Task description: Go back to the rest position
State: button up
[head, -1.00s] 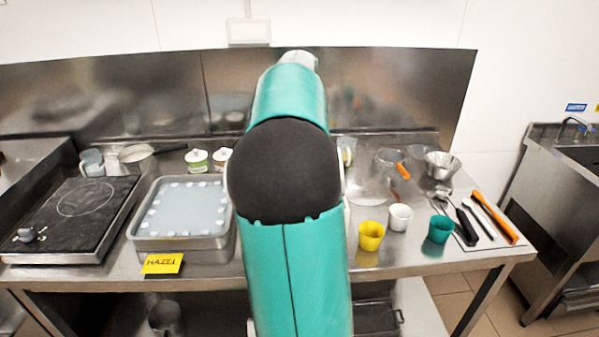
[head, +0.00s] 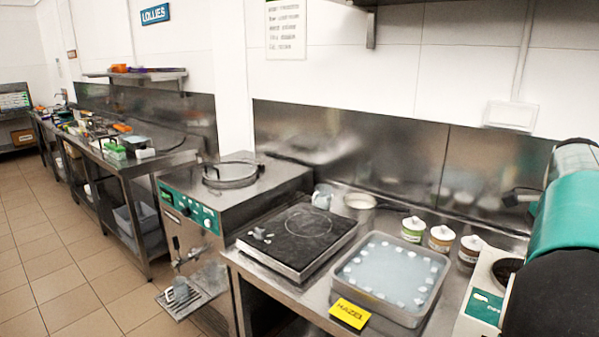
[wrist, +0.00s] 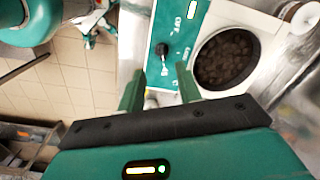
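My gripper (wrist: 158,82) shows in the wrist view with its two green fingers apart and nothing seen between them. It is above a white appliance (wrist: 212,18) with a teal control panel, a black knob and a round well of dark brown contents (wrist: 227,60). In the head view my teal and black arm fills the right edge, and the gripper itself is out of sight. The white appliance (head: 489,283) is partly hidden behind my arm there.
The steel bench holds a black hob (head: 298,241), a steel pan with pale liquid (head: 345,290), a yellow HAZEL card (head: 350,313) and small lidded jars (head: 440,238). A machine (head: 235,190) stands left of it. A long bench lines the wall farther left. Tiled floor (head: 75,260) is clear.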

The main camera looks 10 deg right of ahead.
jog(key=s+a+f+n+t, duration=0.2)
jog(key=a+n, duration=0.6)
jog(key=a, duration=0.8)
jog(key=s+a+f+n+t, duration=0.1)
jog(key=a+n+t, duration=0.1)
jog(key=a+n, duration=1)
jog(key=s+a+f+n+t, duration=0.1)
jog(key=s+a+f, duration=0.4)
jog(key=a, duration=0.6)
jog(key=shift+s+n, duration=0.3)
jog(key=shift+n, duration=0.6)
jog(key=shift+d+f, duration=0.1)
jog(key=shift+d, duration=0.15)
